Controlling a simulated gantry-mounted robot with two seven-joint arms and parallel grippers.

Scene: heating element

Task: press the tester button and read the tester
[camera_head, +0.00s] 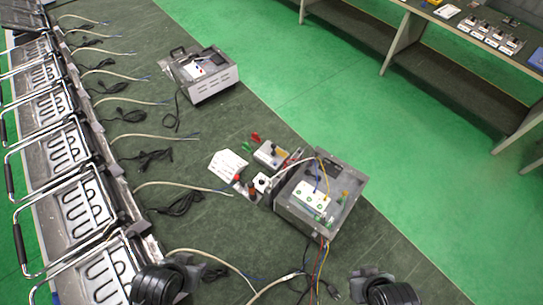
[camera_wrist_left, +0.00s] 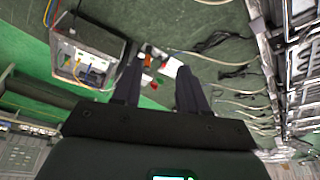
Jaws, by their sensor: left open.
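A small grey box with a dark knob (camera_head: 270,154), which looks like the tester, lies mid-table with red and green clips beside it. Smaller parts with red and black tops (camera_head: 252,186) sit just below it; I cannot make out which is the button. An open grey metal box (camera_head: 320,195) with a white socket panel and wires stands to their right; it also shows in the left wrist view (camera_wrist_left: 88,62). My left gripper (camera_wrist_left: 158,72) is open and empty, its fingers apart above the table. My right arm's dark end (camera_head: 390,288) shows at the bottom edge; its fingers are unclear.
A white card (camera_head: 228,164) lies left of the small parts. Heating elements in wire-handled frames (camera_head: 87,207) line the left side, with cables across the dark table. Another grey metal box (camera_head: 203,75) stands farther back. A bench (camera_head: 470,35) is at the far right.

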